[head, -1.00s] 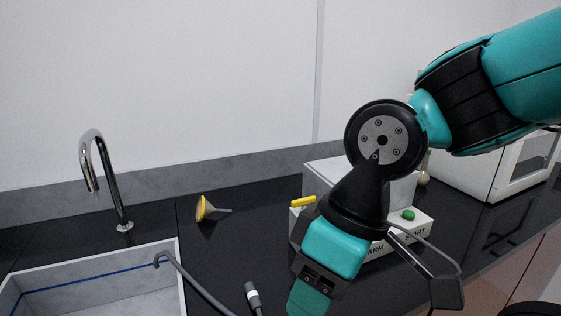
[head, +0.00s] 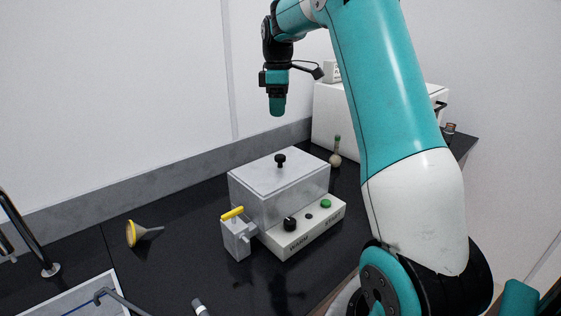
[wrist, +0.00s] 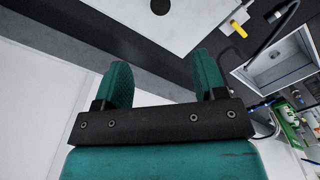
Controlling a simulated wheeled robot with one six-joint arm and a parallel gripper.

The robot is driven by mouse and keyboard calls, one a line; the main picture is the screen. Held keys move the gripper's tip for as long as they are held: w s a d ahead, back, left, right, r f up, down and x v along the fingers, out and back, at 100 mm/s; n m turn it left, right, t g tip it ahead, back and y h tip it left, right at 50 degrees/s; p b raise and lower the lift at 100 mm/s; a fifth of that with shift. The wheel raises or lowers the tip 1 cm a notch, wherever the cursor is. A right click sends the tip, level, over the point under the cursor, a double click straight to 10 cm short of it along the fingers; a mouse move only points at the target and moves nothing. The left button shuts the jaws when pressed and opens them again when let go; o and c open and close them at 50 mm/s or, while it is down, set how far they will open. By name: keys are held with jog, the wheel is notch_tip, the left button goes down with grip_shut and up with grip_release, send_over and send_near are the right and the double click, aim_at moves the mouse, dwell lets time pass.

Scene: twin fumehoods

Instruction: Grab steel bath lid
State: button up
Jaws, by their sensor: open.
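The steel bath (head: 262,208) is a grey box on the black counter. Its flat, pale lid (head: 258,175) lies on top, with a black knob (head: 280,160) in the middle. In the wrist view the lid (wrist: 188,20) is at the top, and its knob (wrist: 160,5) is partly cut off by the frame edge. My gripper (head: 277,112) is raised above the lid in the head view, apart from it. In the wrist view the two teal fingers of my gripper (wrist: 160,68) are spread, with nothing between them.
A valve block with a yellow handle (head: 232,213) adjoins the bath's left end, and a control panel (head: 305,230) runs along its front. A white appliance (head: 330,125) stands behind right. A sink (head: 75,303) is front left.

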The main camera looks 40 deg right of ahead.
jog(key=p, duration=0.3)
send_near(280, 156)
jog(key=f, duration=0.5)
jog(key=shift+w+f, duration=0.1)
jog(key=shift+w, duration=0.15)
jog(key=shift+s+d+f+p, duration=0.15)
jog(key=shift+f+p, duration=1.2)
jog(key=shift+f, duration=1.35)
jog(key=c, duration=1.1)
jog(key=shift+r, duration=0.15)
